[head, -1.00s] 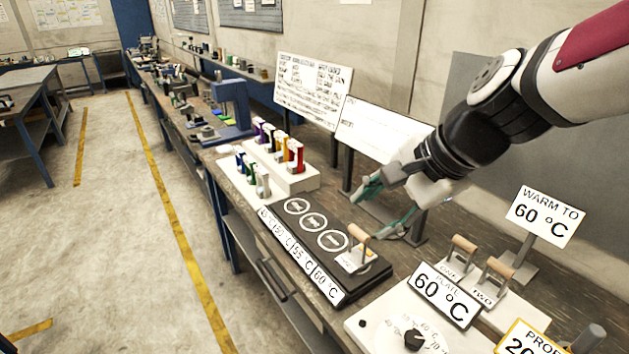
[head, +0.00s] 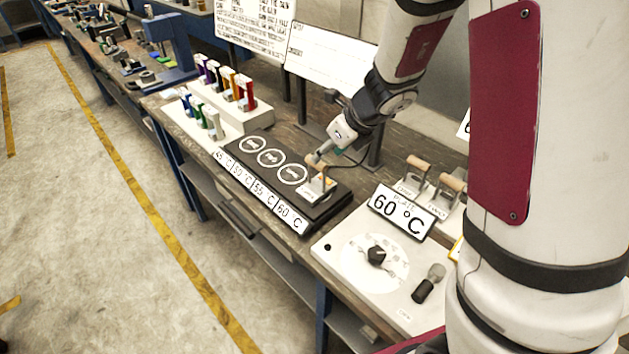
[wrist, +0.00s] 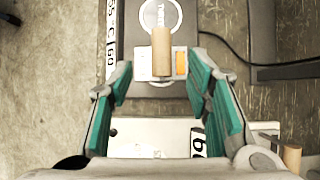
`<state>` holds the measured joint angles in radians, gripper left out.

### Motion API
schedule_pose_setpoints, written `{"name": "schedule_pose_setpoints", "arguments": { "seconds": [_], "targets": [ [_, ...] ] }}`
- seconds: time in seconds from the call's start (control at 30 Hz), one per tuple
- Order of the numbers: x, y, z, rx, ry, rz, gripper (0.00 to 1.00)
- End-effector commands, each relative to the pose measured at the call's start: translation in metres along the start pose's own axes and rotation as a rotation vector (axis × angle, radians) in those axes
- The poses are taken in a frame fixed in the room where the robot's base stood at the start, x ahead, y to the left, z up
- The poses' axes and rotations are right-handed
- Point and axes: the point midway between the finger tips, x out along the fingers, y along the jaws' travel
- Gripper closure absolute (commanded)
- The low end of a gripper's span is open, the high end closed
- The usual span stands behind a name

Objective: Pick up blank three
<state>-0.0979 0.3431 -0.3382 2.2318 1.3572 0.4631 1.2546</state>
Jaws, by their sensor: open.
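A white blank with a wooden handle and a small orange mark (head: 318,188) sits at the 60 °C end of the black strip (head: 258,195). I cannot read its label, but the two similar blanks beside the plate appeared marked ONE and TWO, so I take it as blank three. My gripper (head: 326,154) is just above and behind its handle in the head view. In the wrist view my gripper (wrist: 161,86) is open and empty. The wooden handle (wrist: 161,50) shows upright in the picture, ahead of the fingertips and between their lines, apart from both.
A white control box with a black knob (head: 376,256) is in front. Coloured-handled items fill a white rack (head: 215,110) at left. A cable (wrist: 270,64) lies at right.

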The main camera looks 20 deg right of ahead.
Motion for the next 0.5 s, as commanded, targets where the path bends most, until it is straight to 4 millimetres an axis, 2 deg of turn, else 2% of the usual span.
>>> {"name": "schedule_pose_setpoints", "arguments": {
  "seconds": [0.03,0.1,0.37,0.5],
  "targets": [
    [0.011,0.000,0.000,0.000,0.002,0.001,0.55],
    [0.019,0.000,0.000,-0.001,0.001,0.002,0.55],
    [0.035,0.001,-0.001,-0.002,0.001,0.002,0.55],
    [0.053,-0.001,-0.003,-0.002,0.002,0.002,0.55]
  ]
}}
